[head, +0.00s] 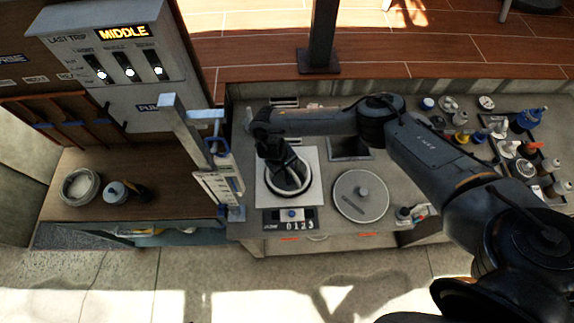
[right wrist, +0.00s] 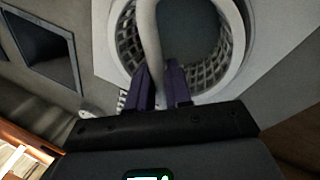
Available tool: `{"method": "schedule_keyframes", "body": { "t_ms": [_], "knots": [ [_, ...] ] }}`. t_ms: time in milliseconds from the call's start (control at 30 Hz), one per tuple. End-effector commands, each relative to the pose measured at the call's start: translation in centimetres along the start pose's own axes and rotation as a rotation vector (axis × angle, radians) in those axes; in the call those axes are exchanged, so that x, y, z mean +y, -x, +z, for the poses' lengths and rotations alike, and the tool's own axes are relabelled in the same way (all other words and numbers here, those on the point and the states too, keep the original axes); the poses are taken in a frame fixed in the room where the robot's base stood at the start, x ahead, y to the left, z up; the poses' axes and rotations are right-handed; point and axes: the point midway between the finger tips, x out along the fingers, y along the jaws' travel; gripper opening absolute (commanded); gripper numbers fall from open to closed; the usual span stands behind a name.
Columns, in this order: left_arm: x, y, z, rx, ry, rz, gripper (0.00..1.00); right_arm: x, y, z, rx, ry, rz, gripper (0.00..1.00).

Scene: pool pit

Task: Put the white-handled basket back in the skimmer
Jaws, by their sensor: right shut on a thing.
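The white-handled basket (right wrist: 127,40) shows in the right wrist view as a pale mesh bowl with a wide white rim. Its white handle (right wrist: 149,35) runs up between the purple fingers of my right gripper (right wrist: 163,82), which is shut on it. In the head view, my right gripper (head: 285,172) points down over the round skimmer opening in the square white plate (head: 265,190). The basket's rim (head: 291,192) shows below the fingers, at the opening. I cannot tell how deep it sits. My left gripper is not in view.
A round grey lid (head: 360,205) lies right of the plate, with a square dark opening (head: 350,147) behind it. A number panel (head: 291,217) is in front. A metal post (head: 190,140) stands left. Bottles and caps crowd a dark tray (head: 515,150) at right.

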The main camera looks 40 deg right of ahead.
Motion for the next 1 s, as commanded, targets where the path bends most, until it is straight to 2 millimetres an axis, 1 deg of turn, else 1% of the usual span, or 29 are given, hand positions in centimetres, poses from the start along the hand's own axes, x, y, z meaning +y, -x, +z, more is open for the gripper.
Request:
{"method": "schedule_keyframes", "body": {
  "t_ms": [267, 1000],
  "knots": [
    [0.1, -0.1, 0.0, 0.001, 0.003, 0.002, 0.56, -0.1, -0.2, 0.0, 0.0, 0.0, 0.0, 0.0],
    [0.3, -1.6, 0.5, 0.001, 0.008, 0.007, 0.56, -0.9, -3.0, 0.0, 0.0, 0.0, -0.001, 0.0]
  ]
}}
